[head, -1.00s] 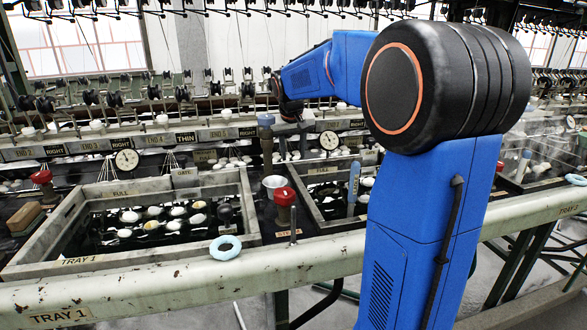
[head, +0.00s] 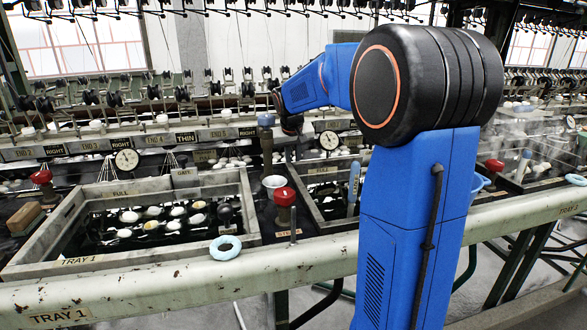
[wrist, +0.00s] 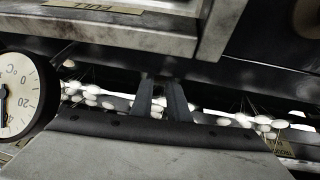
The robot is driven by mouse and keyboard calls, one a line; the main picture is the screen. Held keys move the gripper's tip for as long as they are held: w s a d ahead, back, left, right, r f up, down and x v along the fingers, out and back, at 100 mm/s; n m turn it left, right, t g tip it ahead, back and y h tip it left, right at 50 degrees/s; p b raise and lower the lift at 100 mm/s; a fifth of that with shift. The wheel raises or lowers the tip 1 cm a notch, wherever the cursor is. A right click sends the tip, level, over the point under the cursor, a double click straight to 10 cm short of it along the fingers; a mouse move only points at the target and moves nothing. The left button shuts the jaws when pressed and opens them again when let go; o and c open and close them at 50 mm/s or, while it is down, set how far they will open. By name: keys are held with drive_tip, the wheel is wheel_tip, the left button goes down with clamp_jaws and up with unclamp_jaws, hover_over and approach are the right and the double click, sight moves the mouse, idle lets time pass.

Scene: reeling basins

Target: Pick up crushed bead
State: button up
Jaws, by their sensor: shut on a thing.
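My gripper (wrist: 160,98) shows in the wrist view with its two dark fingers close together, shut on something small. A pale patch shows between the fingers, but I cannot make out the shape of the crushed bead there or tell it from the white cocoons (wrist: 235,121) behind. In the head view my arm reaches over to the back of the basins, near the second dial. The fingertips are too small and too covered there to tell what they hold.
A dial (wrist: 18,97) is close on the left in the wrist view. Tray 1 (head: 250,212) holds pale cocoons in dark water. A red-topped post (head: 285,197), a grey-blue-topped post (head: 266,145) and a light-blue ring (head: 225,247) stand or lie near it.

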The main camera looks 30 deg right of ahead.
idle(0.3)
wheel_tip(320, 180, up, 10)
idle(0.5)
